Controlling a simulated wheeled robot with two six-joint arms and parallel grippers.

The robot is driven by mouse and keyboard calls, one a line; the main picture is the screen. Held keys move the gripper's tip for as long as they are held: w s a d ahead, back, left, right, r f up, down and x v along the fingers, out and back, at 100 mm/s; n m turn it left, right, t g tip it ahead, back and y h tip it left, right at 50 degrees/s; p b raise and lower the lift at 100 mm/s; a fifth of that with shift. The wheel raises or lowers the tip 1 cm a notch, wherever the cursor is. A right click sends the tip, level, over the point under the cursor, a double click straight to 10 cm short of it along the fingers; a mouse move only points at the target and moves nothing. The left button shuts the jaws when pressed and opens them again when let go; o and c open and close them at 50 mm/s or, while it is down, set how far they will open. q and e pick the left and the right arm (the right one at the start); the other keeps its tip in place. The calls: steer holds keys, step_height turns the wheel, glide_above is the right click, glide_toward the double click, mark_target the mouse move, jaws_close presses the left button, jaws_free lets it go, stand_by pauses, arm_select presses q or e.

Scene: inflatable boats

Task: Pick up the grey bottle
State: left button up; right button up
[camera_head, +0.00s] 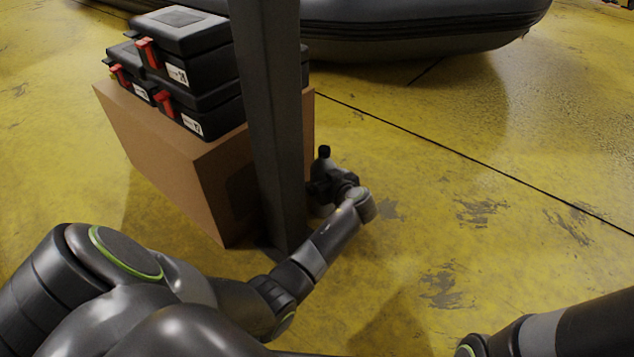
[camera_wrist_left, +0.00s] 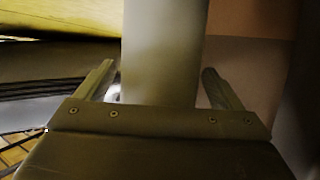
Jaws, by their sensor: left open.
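The grey bottle (camera_wrist_left: 162,50) fills the middle of the left wrist view as a smooth upright grey cylinder between the two fingers. In the head view, a dark shape with a black cap (camera_head: 323,153) stands just right of the post and seems to be its top; its lower part is hidden by my arm. My left gripper (camera_wrist_left: 160,85) is open, with one finger on each side of the bottle and gaps visible. In the head view my left gripper (camera_head: 321,190) is low by the post and partly hidden. My right gripper is out of view.
A dark upright post (camera_head: 270,120) stands right next to my left forearm. Behind it is a cardboard box (camera_head: 180,160) carrying several black cases with red latches (camera_head: 195,70). A dark inflatable boat (camera_head: 420,25) lies at the back. The yellow floor (camera_head: 500,200) to the right is clear.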

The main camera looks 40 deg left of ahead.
arm_select(q)
steer(key=shift+d+r, duration=0.1)
steer(key=c, duration=1.1)
